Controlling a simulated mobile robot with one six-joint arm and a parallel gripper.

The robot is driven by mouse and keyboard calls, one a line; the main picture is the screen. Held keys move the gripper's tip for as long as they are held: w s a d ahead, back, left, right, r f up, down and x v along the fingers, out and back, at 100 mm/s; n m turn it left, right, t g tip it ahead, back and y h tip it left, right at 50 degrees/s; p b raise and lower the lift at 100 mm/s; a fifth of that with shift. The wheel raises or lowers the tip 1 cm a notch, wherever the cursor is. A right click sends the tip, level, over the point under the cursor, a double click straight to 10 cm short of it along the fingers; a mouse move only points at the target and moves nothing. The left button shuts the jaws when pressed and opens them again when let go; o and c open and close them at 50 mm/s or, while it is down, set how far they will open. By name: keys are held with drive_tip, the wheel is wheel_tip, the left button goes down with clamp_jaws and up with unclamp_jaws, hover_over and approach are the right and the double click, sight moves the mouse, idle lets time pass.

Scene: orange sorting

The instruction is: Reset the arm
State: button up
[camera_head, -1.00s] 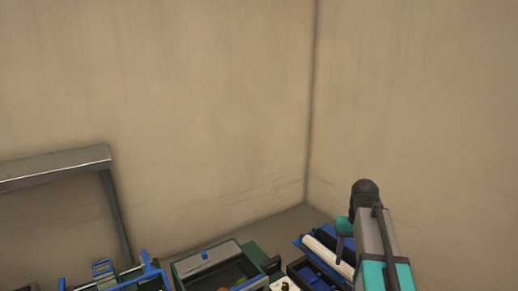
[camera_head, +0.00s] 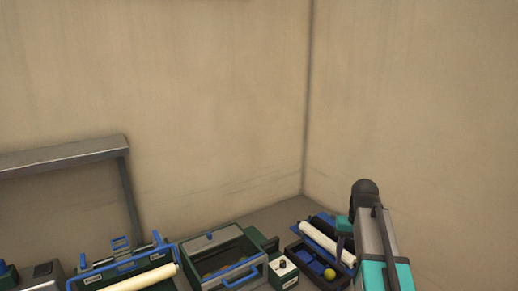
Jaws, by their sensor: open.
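My arm (camera_head: 378,240), a grey and teal link with a black rounded joint at its top and a dark cable along it, rises from the bottom edge at the right. A smaller teal part shows at its left side. I make out no gripper fingers, and nothing held shows. The lower part of the arm is cut off by the picture edge.
Along the bottom stand a green case with a blue handle (camera_head: 238,283), a blue-framed device with a cream roller (camera_head: 140,281), a small white box (camera_head: 284,272) and a dark tray holding a yellow ball (camera_head: 330,274). Bare walls (camera_head: 220,100) meet in a corner behind.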

drive_tip(key=s+a+f+g+b, duration=0.2)
drive_tip(key=s+a+f, duration=0.15)
drive_tip(key=f, duration=0.75)
drive_tip(key=s+a+f+n+g+b, duration=0.15)
drive_tip(key=s+f, duration=0.35)
drive_tip(key=f, duration=0.7)
drive_tip(key=s+a+f+g+b, duration=0.1)
drive_tip(key=s+a+f+b, duration=0.3)
drive_tip(key=f, duration=0.7)
drive_tip(key=s+a+f+b, duration=0.2)
drive_tip(key=s+f, duration=1)
drive_tip(key=s+a+f+g+b, duration=0.1)
drive_tip(key=s+f+b, duration=0.1)
drive_tip(key=s+f, duration=1)
drive_tip(key=shift+s+a+f+n, duration=0.15)
drive_tip(key=shift+a+f+n, duration=0.25)
drive_tip(key=shift+f, duration=0.3)
